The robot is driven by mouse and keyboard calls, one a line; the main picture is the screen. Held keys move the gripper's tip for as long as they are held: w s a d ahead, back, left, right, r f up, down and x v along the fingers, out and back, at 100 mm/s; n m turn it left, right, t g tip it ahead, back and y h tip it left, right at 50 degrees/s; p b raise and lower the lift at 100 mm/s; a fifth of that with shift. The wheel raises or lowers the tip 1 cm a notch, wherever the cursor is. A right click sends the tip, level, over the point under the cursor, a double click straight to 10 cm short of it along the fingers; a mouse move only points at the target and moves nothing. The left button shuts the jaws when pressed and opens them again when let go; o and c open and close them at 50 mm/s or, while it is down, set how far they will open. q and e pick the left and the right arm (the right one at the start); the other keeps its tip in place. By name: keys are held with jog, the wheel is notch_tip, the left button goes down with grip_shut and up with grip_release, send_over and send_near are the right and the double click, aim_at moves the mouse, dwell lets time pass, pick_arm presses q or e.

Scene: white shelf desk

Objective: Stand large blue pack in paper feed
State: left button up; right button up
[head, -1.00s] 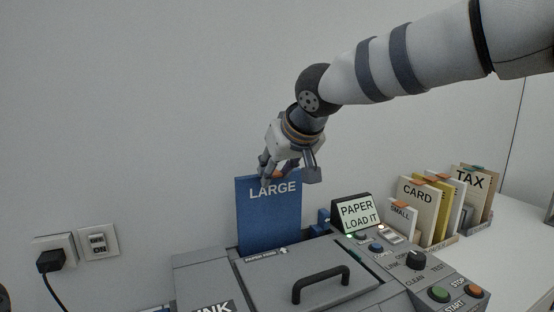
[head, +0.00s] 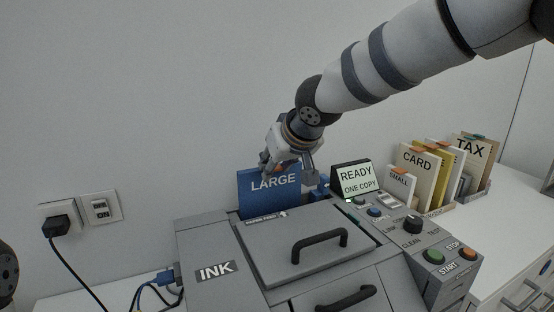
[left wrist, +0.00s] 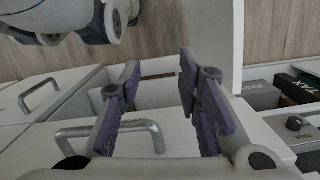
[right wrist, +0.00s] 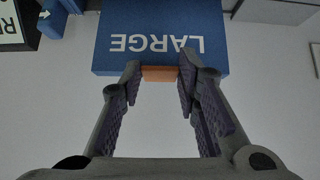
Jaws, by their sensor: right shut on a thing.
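The large blue pack (head: 268,190), marked LARGE, stands upright in the paper feed (head: 262,219) slot at the back of the grey copier, its lower part hidden inside. My right gripper (head: 284,169) is at the pack's top edge. In the right wrist view its fingers (right wrist: 160,75) are shut on the orange tab (right wrist: 159,73) on the pack's edge (right wrist: 165,35). My left gripper (left wrist: 158,80) shows only in its wrist view, open and empty, with a drawer handle beyond it. The copier's display (head: 354,181) reads READY, ONE COPY.
The copier lid (head: 300,245) with its black handle is closed in front of the feed. START (head: 435,256) and STOP (head: 467,254) buttons are at the front right. Upright folders (head: 440,172) stand to the right. A wall socket with a plug (head: 56,224) is at the left.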

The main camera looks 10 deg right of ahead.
jog(key=o, duration=1.2)
jog(key=shift+c, duration=0.2)
jog(key=v, duration=1.2)
